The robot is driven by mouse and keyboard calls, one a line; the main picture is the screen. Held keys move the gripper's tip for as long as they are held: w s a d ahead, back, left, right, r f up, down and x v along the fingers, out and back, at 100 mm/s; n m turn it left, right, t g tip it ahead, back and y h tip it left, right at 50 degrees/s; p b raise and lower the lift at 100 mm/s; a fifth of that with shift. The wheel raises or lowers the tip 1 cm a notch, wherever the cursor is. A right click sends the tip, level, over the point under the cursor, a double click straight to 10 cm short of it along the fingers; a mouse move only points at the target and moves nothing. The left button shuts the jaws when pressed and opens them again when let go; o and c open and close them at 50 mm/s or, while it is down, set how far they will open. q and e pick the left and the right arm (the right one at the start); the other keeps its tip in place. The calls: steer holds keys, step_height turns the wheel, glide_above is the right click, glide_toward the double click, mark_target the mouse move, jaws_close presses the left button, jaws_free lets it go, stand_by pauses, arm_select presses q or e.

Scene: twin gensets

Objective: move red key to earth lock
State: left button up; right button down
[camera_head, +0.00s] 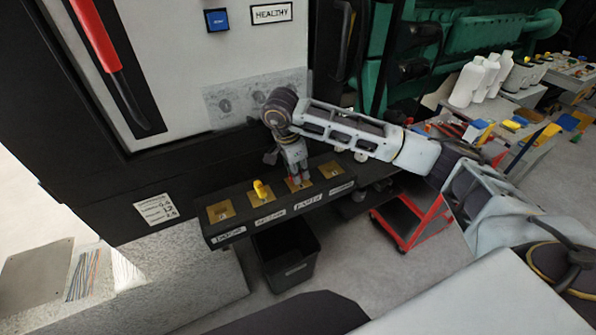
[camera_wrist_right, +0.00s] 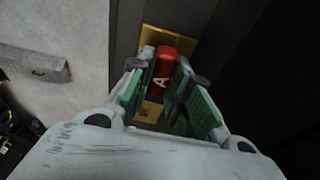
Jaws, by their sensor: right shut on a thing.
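The red key (camera_wrist_right: 164,67) shows between the green-padded fingers of my right gripper (camera_wrist_right: 172,92) in the wrist view, with a white letter A on it. In the head view my right gripper (camera_head: 297,178) points down at the third brass lock plate from the left (camera_head: 302,184), whose label (camera_head: 311,203) seems to read EARTH. The gripper is shut on the red key. The plate also shows around the key in the wrist view (camera_wrist_right: 150,112). Whether the key sits in the lock or just above it is hidden. My left gripper is out of view.
A yellow key (camera_head: 260,189) stands in the second lock plate from the left. The leftmost plate (camera_head: 221,211) is empty. A black bin (camera_head: 287,262) stands below the lock shelf (camera_head: 235,231). The cabinet (camera_head: 180,60) rises behind it.

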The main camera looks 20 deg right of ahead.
steer(key=c, duration=1.3)
jaws_free()
steer(key=shift+o, duration=0.2)
steer(key=shift+r+p, duration=1.6)
steer(key=shift+r, duration=2.15)
steer(key=shift+s+f, duration=0.1)
steer(key=shift+s, duration=0.05)
